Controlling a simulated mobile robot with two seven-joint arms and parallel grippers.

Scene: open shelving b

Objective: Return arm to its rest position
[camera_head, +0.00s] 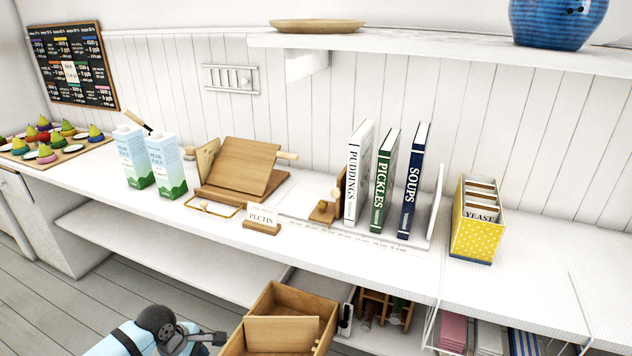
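My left arm comes in at the bottom edge, left of centre, with a light blue link and a dark round joint. The dark end that seems to be my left gripper (212,339) is low, just left of a wooden drawer-like box (262,304), below the counter. Its fingers are too small and partly cut off to tell whether they are open or shut, and I see nothing clearly held. My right gripper is not in view.
The white counter (350,268) bears two juice cartons (166,165), a wooden stand (243,168), a PECTIN sign (262,216), upright books (384,182) and a yellow YEAST box (477,220). A lower shelf (170,238) is bare. Floor (50,300) shows at left.

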